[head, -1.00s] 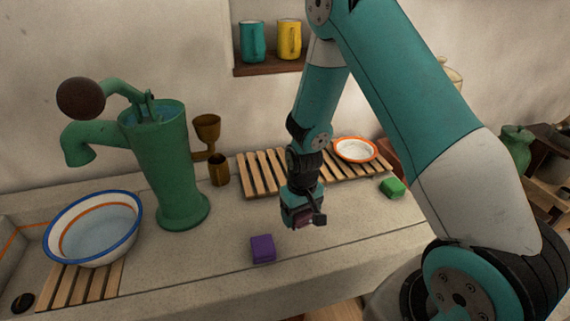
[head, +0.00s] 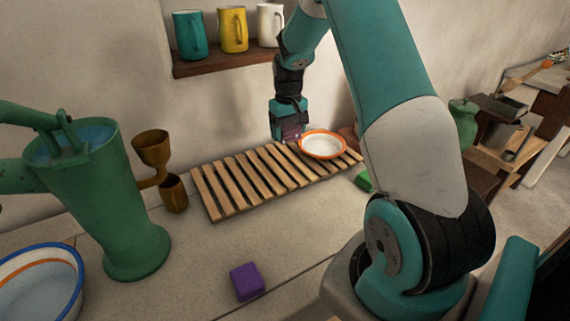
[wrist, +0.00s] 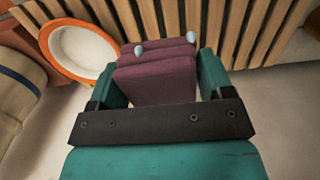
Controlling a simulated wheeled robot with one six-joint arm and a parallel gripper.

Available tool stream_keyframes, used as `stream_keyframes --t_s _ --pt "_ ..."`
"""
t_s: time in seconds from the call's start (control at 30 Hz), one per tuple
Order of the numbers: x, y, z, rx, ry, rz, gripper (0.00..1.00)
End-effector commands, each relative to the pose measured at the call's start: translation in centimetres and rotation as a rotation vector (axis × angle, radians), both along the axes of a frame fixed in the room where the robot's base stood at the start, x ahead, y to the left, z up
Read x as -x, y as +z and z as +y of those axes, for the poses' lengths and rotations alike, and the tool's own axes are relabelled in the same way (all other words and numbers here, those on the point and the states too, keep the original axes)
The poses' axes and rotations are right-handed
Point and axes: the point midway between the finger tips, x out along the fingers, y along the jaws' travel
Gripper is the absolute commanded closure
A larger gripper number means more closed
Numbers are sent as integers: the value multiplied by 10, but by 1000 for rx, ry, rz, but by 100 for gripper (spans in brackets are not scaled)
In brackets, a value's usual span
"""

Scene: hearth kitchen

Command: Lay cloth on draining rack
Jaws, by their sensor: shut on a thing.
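My gripper (head: 288,135) is shut on the cloth, a folded maroon bundle. In the wrist view the cloth (wrist: 155,78) sits between the two teal fingers, with two small pale blue spots near its far edge. In the head view only a small purplish part of the cloth (head: 292,137) shows under the gripper. The draining rack (head: 237,180) is a row of wooden slats on the counter against the wall. My gripper appears at the rack's back edge, beside the plate; its height above the slats is hard to tell. The rack's slats (wrist: 245,35) also show beyond the cloth in the wrist view.
An orange-rimmed white plate (head: 323,145) stands on the rack's right part. The rack's left part is bare. A purple block (head: 246,282) and a green block (head: 364,181) lie on the counter. A green pump (head: 100,200) and brown cups (head: 153,150) stand left. Mugs line a shelf (head: 225,62) above.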

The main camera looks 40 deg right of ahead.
Motion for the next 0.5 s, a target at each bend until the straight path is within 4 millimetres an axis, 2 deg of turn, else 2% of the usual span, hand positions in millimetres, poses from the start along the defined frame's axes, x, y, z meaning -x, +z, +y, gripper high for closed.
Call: stream_keyframes --t_s 0.1,0.23,0.33,0.5 --pt "0 -33 1 -2 1 5 48" --pt "0 -66 1 -2 0 3 48" --pt "0 -84 0 0 -1 1 48" --pt "0 -99 -1 0 -2 -1 48"
